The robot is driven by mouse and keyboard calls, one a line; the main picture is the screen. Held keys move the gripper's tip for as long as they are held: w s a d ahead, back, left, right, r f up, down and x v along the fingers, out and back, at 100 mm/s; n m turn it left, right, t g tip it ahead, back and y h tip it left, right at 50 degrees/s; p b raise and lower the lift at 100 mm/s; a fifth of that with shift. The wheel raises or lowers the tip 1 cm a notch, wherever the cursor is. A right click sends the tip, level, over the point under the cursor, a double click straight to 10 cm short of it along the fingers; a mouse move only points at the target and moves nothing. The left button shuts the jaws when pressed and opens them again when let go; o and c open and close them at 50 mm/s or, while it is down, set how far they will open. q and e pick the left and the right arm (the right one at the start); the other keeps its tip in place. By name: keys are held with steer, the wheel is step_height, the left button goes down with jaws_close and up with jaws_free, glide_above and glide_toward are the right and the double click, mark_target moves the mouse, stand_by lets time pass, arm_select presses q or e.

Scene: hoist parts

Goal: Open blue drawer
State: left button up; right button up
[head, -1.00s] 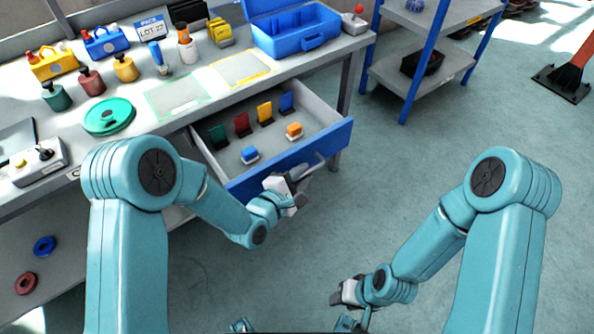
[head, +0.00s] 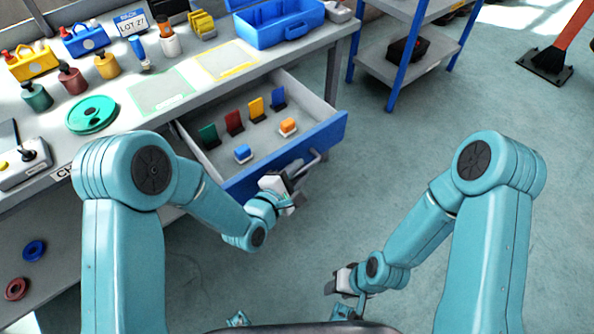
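The blue drawer (head: 325,138) under the workbench is pulled out, and its grey inside shows. Inside stand green, red, yellow and blue upright pieces, and a blue block (head: 242,153) and an orange block (head: 288,126) lie nearer the front. A grey bar handle (head: 306,165) is on the blue front. My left gripper (head: 286,189) is at the drawer front beside the handle; its fingertips are too small and partly hidden to tell whether they grip it. My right gripper (head: 340,284) is low over the floor, away from the drawer, its fingers unclear.
The workbench (head: 201,88) holds an open blue toolbox (head: 280,33), several bottles, a green disc (head: 92,114) and a control box (head: 25,165). A blue-post shelf (head: 389,70) stands at the back right. The floor between the drawer and the shelf is clear.

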arm_select(q)
steer(key=p+v, duration=1)
steer(key=v, duration=0.6)
steer(key=shift+r+p, duration=0.2)
steer(key=shift+p, duration=0.1)
steer(key=shift+a, duration=0.1)
